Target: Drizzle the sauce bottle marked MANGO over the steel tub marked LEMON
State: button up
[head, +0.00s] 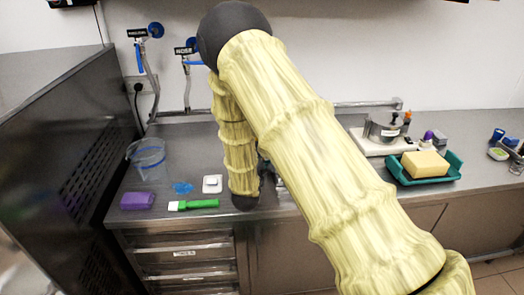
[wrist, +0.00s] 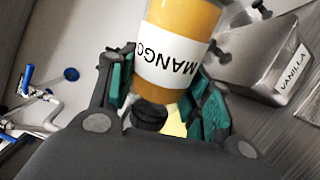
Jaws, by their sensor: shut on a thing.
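The MANGO sauce bottle (wrist: 178,50) is orange with a white label and a black cap (wrist: 150,116). In the wrist view its lettering appears upside down, with the cap toward the picture's bottom. My gripper (wrist: 166,98) is shut on this bottle, its green pads on either side. In the head view my yellow-sleeved arm hides the gripper and bottle. A steel tub marked VANILLA (wrist: 275,60) stands to the right in the wrist view. I see no readable LEMON mark. A pale yellow patch (wrist: 174,124) shows beyond the cap; I cannot tell what it is.
On the counter's left are a clear jug (head: 148,157), a purple block (head: 137,201), a green-handled brush (head: 195,204) and a white dish (head: 212,184). To the right are a steel pot (head: 382,127) and a yellow block (head: 425,164) in a teal tray (head: 398,174).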

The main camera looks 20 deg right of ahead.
jog(key=shift+w+a+r+n+p, duration=0.15)
jog(key=shift+a+r+n+p, duration=0.1)
jog(key=shift+r+n+p, duration=0.2)
jog(key=shift+w+a+r+n+p, duration=0.2)
jog(key=shift+r+n, duration=0.15)
jog(key=shift+n, duration=0.2)
jog(key=shift+w+a+r+n+p, duration=0.15)
jog(key=shift+r+n+p, duration=0.2)
jog(key=shift+n, duration=0.3)
jog(key=shift+a+r+n+p, duration=0.15)
jog(key=shift+r+n+p, duration=0.15)
jog(key=shift+n, duration=0.35)
jog(key=shift+a, duration=0.1)
jog(key=shift+w+d+b, duration=0.25)
jog(key=shift+w+b, duration=0.2)
jog(key=shift+w, duration=0.25)
jog(key=shift+w+d, duration=0.1)
jog(key=shift+w, duration=0.2)
jog(key=shift+w+d, duration=0.1)
jog(key=shift+w, duration=0.25)
jog(key=shift+w+d+b, duration=0.1)
jog(key=shift+w+b, duration=0.2)
jog(key=shift+b, duration=0.05)
jog(key=shift+w+d+b, duration=0.3)
jog(key=shift+w+b, duration=0.1)
jog(key=shift+w, duration=0.55)
jog(key=shift+w+d+b, duration=0.25)
jog(key=shift+w+b, duration=0.1)
jog(key=shift+w, duration=0.55)
